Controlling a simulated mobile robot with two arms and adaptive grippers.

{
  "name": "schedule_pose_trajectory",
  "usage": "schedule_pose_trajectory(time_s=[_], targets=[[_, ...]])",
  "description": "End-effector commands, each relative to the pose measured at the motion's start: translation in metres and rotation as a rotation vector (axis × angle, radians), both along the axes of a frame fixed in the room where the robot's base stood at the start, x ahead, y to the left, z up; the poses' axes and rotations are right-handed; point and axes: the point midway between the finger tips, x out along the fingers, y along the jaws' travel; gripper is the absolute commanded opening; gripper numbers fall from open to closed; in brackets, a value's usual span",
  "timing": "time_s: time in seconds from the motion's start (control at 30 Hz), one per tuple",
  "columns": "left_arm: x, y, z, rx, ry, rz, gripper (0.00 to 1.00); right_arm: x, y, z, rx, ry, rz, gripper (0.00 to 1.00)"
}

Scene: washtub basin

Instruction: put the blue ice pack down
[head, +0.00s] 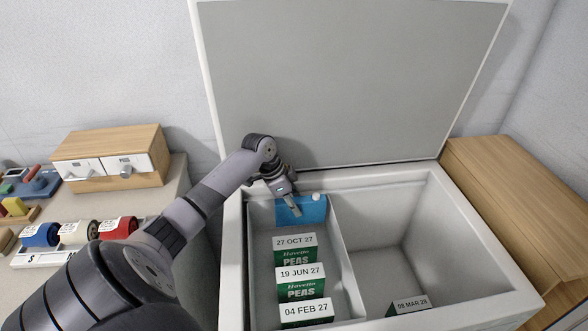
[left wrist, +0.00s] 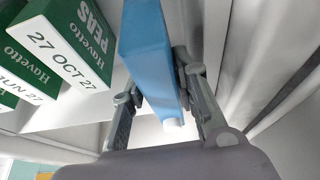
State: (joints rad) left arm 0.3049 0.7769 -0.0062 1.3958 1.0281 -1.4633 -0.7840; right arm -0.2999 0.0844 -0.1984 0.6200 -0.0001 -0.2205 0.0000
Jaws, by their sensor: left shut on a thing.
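The blue ice pack (head: 314,208) is a flat blue slab with a white cap, inside the left compartment of the white chest (head: 233,245), near its back wall. In the left wrist view the ice pack (left wrist: 148,50) stands on edge between the two fingers. My left gripper (head: 294,207) is shut on it; it also shows in the left wrist view (left wrist: 158,100). Whether the pack touches the compartment floor cannot be told. My right gripper is not in view.
Several green pea boxes (head: 301,284) stand in a row in front of the pack. A divider (head: 348,258) separates the right compartment, which holds one box (head: 409,305) at the front. The lid (head: 345,80) is up. A wooden cabinet (head: 520,205) stands right.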

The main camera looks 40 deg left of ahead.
Motion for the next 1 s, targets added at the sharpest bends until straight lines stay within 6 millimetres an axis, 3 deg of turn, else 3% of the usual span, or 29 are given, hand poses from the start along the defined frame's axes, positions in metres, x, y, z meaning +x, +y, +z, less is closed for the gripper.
schedule_pose_trajectory(time_s=[0.5,0.97,1.0], targets=[[0.001,0.000,-0.065,-0.001,-0.002,0.000,0.00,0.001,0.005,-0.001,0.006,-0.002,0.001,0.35],[0.001,0.000,-0.074,0.000,-0.003,0.000,0.00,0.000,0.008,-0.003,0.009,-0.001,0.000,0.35],[0.000,0.000,-0.074,0.001,-0.001,-0.001,0.31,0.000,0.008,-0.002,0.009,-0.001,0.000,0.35]])
